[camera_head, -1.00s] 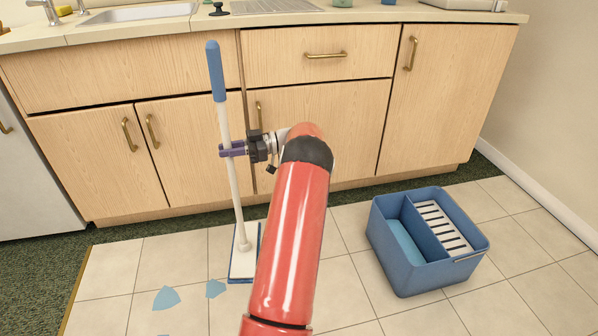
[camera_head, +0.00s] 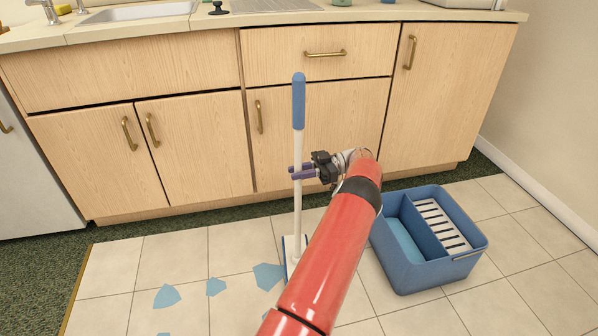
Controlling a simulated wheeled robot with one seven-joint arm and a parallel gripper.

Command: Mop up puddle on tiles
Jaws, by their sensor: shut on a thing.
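The mop (camera_head: 298,168) stands nearly upright on the tiles, with a blue grip, a white pole and a flat blue-edged head (camera_head: 287,250). The head is partly hidden behind my red arm. My gripper (camera_head: 298,172) is shut on the white pole, below the blue grip. The puddle shows as several separate light-blue patches: a large one (camera_head: 267,276) just left of the mop head, a small one (camera_head: 216,287) and another (camera_head: 166,296) farther left. More blue bits show at the lower edge of the picture. My arm may hide others.
A blue bucket (camera_head: 470,257) with a white slatted wringer (camera_head: 440,226) and water in its left compartment stands on the tiles to the right. Wooden cabinets (camera_head: 190,140) close off the back. Open tile lies at the left front.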

